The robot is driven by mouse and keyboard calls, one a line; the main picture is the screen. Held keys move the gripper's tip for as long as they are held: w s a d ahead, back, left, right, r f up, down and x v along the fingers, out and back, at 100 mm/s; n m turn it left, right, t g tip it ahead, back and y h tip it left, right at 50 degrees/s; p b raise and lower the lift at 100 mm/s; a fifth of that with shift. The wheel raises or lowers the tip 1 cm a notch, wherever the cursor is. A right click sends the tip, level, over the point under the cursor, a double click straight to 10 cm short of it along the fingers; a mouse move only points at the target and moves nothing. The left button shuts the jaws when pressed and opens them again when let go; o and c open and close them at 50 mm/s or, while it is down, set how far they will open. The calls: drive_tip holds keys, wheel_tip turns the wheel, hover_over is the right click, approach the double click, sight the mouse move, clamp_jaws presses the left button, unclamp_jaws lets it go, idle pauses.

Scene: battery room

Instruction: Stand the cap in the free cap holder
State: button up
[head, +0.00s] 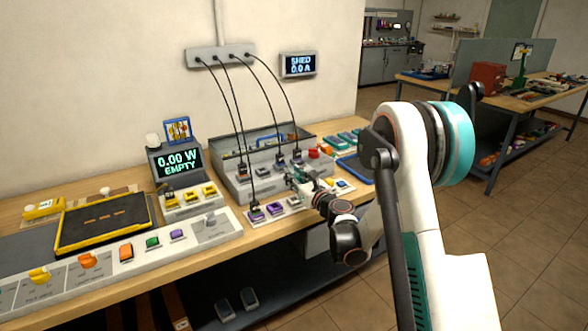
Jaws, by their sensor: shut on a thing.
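My gripper (301,180) is in front of the open grey box, above the pale strip along the bench's front edge. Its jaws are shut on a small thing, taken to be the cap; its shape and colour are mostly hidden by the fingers. The pale strip (240,217) holds dark and purple pieces (274,208) left of the gripper, one with a black cable plugged in. Small coloured pieces (341,183) stand to the gripper's right. I cannot tell which spot is the free cap holder at this size.
The grey box (240,187) holds several cable plugs, and black cables hang to it from a wall outlet bar (220,54). A display (177,162) reads 0.00 W EMPTY. A yellow-edged black tray (103,222) lies left. A blue tray (355,168) lies right.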

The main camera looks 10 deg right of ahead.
drive_tip(key=shift+f+b, duration=1.45)
drive_tip(key=shift+f, duration=1.45)
drive_tip(key=shift+f, duration=0.5)
drive_tip(key=o, duration=0.5)
drive_tip(key=shift+o, duration=0.2)
